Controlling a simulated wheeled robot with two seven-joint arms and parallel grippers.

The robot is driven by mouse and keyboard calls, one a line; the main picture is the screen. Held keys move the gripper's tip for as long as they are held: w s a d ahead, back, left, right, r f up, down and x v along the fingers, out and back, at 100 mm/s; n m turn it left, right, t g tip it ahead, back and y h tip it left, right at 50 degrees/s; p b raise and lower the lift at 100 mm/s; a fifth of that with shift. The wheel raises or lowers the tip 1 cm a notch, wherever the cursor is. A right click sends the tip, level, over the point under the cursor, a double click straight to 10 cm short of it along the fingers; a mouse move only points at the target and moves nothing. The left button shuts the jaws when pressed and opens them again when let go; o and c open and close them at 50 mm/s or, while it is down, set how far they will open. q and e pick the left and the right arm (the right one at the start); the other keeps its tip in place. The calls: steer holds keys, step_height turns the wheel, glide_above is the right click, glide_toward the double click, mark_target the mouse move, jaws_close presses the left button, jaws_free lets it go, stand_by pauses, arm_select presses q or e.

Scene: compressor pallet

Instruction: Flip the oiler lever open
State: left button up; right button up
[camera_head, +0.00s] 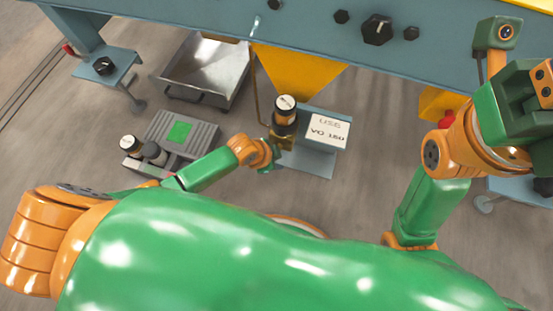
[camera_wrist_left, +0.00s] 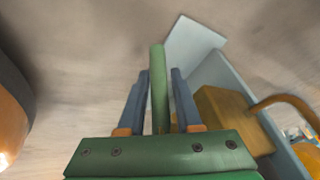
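The oiler (camera_head: 285,104) stands upright right of centre in the head view, with a dark and pale round top. My left gripper (camera_head: 268,158) is low beside it, on its left front side. In the left wrist view my left gripper's (camera_wrist_left: 158,85) two blue-grey fingers stand apart. A green bar (camera_wrist_left: 158,80) lies between them and reaches past their tips. I cannot tell whether the fingers touch it, or whether it is the lever. My right arm (camera_head: 425,205) is at the right, its fingertips not visible.
A white label plate (camera_head: 325,130) is right of the oiler. A yellow funnel shape (camera_head: 295,78) and a blue beam (camera_head: 330,35) are behind. A metal tray (camera_head: 208,68) and a grey ribbed unit (camera_head: 183,128) are left. A yellow-brown block (camera_wrist_left: 232,118) is close right in the wrist view.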

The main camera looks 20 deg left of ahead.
arm_select(q)
jaws_close()
stand_by(1.3)
